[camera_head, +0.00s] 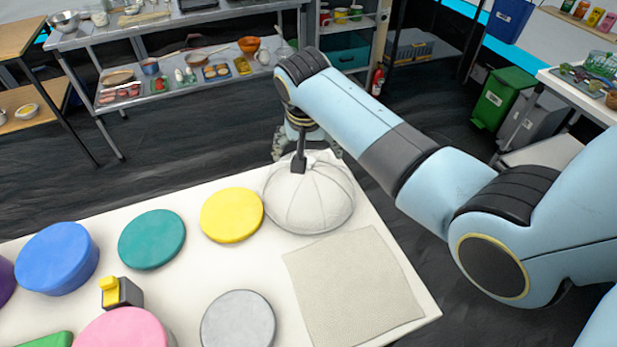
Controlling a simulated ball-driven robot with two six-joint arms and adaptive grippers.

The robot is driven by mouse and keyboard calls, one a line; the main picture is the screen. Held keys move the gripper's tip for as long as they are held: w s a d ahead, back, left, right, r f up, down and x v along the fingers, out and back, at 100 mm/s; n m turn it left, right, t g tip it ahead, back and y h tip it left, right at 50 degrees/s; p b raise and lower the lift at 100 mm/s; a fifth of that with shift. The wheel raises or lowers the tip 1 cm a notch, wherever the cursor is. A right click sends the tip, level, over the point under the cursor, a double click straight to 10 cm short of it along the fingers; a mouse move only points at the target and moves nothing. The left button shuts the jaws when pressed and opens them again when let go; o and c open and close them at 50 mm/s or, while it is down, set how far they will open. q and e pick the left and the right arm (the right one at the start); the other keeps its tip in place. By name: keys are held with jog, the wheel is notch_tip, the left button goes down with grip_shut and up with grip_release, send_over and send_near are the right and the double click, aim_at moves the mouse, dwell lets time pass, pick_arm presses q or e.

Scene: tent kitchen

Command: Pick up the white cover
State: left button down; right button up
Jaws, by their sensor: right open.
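The white cover (312,200) is a pale dome with seams. It stands on the white table at the far right part, beside a beige mat. A dark upright piece (299,160) shows at its top; I cannot tell whether it is the cover's handle or part of my gripper. My right gripper (307,150) is open at the far upper side of the dome, with its fingers spread to either side of the dark piece. I cannot tell whether it touches the cover. The arm hides part of the gripper. My left gripper is not in view.
The white table (180,285) holds the beige mat (352,285), a grey disc (238,320), a yellow disc (232,215), a teal disc (152,239), a blue round block (57,258), a pink one (125,330) and a small yellow-topped block (120,293). Shelves stand beyond.

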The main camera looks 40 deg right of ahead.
aim_at(309, 160)
jog(key=x, duration=0.4)
jog(key=shift+s+f, duration=0.1)
jog(key=shift+s, duration=0.1)
jog(key=shift+c, duration=0.8)
jog(key=c, duration=0.5)
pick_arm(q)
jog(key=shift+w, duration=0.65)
pick_arm(e)
jog(key=c, duration=0.9)
